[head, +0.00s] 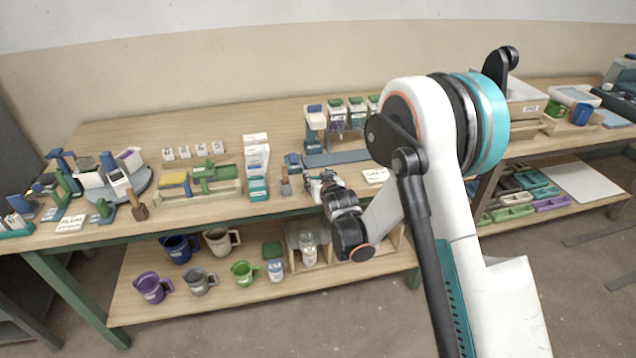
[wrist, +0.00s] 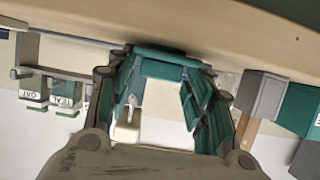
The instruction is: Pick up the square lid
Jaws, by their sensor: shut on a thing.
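My gripper (head: 318,183) is over the front part of the bench top, in front of the hanging buckets. In the wrist view my gripper (wrist: 165,72) has its fingers shut on a flat dark teal piece (wrist: 160,53), which looks like the square lid seen nearly edge-on. It spans the space between the fingertips. In the head view the lid is too small and too hidden by my gripper to make out. I cannot tell whether it touches the bench top.
Several lidded buckets (head: 357,110) hang at the back of the bench. A stack of white and teal boxes (head: 256,165) stands left of my gripper, and a white label card (head: 375,176) lies to its right. Mugs, including a purple one (head: 150,287), stand on the lower shelf.

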